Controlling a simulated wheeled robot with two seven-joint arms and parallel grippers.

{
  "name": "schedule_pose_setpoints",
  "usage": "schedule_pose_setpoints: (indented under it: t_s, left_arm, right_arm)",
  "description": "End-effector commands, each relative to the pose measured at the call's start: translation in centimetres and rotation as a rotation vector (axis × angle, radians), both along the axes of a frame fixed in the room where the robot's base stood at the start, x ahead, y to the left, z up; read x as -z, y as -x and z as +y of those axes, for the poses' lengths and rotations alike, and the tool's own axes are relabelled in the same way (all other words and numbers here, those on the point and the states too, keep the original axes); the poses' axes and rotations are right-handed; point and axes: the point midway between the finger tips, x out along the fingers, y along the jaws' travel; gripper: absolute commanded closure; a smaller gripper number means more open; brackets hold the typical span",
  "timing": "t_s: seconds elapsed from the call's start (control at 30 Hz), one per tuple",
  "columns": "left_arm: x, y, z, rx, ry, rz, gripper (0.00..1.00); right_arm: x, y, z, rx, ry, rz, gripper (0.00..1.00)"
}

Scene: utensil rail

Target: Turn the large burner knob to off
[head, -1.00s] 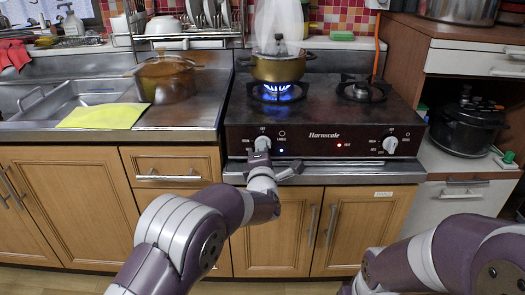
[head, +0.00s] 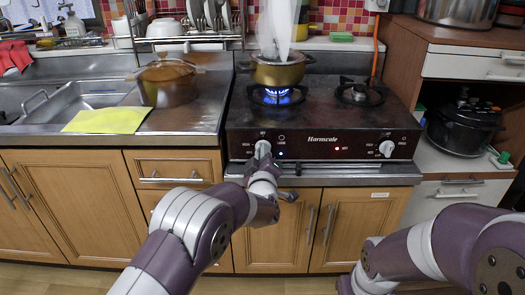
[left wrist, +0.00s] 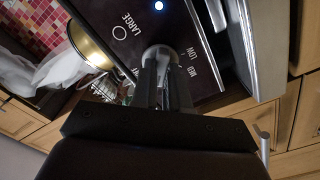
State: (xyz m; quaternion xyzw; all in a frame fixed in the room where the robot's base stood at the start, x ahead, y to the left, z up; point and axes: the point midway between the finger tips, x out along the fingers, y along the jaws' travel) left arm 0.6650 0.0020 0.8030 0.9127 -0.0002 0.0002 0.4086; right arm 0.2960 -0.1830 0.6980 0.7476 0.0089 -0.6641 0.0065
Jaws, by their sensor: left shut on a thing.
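The large burner knob (head: 262,148) is the white left knob on the stove's dark front panel. My left gripper (head: 263,157) is shut on it from the front. In the left wrist view the knob (left wrist: 158,54) sits between the two dark fingers (left wrist: 165,82), beside the printed words LARGE, MED and LOW. The fingers and hand hide part of the knob, and its exact pointer direction is hard to tell. A blue flame (head: 278,96) burns on the left burner under a gold pot (head: 277,70). My right arm shows at the lower right, but its gripper is out of view.
The other white knob (head: 386,148) is at the panel's right end. A handle bar (head: 345,173) runs below the panel. Steam rises above the pot. The right burner (head: 358,91) is empty. A brown lidded pot (head: 167,82) and yellow cloth (head: 106,120) are on the left counter.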

Motion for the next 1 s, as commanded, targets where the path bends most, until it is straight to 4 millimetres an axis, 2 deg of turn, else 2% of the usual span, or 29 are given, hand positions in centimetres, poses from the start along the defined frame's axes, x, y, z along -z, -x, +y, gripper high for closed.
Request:
schedule_pose_setpoints:
  t_s: [0.6, 1.0]
  left_arm:
    - [-0.2, 0.0, -0.1, 0.001, -0.565, 0.003, 1.00]
    - [0.0, 0.0, -0.1, 0.002, -0.796, 0.003, 1.00]
  right_arm:
    - [-3.7, 0.0, 0.0, 0.000, 0.000, 0.000, 0.57]
    - [-5.0, 0.0, 0.0, 0.000, 0.000, 0.000, 0.57]
